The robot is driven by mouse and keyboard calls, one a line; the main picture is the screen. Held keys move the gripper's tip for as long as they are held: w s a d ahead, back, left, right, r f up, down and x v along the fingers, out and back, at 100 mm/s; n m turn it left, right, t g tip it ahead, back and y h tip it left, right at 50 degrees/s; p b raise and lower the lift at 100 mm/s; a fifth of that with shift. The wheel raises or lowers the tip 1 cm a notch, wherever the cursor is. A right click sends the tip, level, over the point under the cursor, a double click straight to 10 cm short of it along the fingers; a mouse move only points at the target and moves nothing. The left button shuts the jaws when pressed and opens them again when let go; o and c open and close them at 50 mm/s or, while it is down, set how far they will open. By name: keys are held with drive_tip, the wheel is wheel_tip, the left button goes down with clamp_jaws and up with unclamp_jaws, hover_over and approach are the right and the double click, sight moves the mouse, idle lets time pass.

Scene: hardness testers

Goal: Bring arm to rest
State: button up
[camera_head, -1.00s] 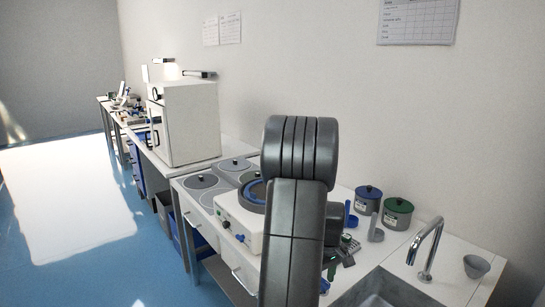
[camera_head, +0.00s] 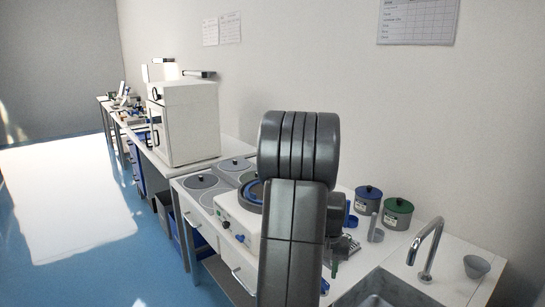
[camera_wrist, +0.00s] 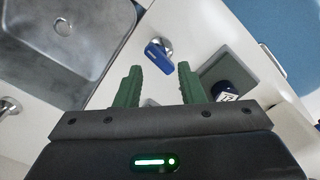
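My arm rises in the middle of the head view, dark grey, and hides part of the bench behind it. My gripper (camera_wrist: 158,85) shows in the wrist view with its two green fingers wide apart and nothing between them. In the head view the gripper is mostly hidden behind my arm; a small green part shows low at the arm's right side, above the bench near the sink. In the wrist view a blue-handled item (camera_wrist: 158,56) lies on the white bench beyond the fingertips.
The sink (camera_head: 385,290) with its tap (camera_head: 428,245) is at right; the sink also shows in the wrist view (camera_wrist: 75,45). Blue-lidded (camera_head: 367,201) and green-lidded (camera_head: 397,214) jars stand by the wall. A white machine (camera_head: 238,222) is left of my arm; a white cabinet (camera_head: 187,125) stands beyond.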

wheel_tip(320, 180, up, 10)
drive_tip(key=shift+r, duration=0.25)
drive_tip(key=shift+s+r+p, duration=0.1)
drive_tip(key=shift+p, duration=0.2)
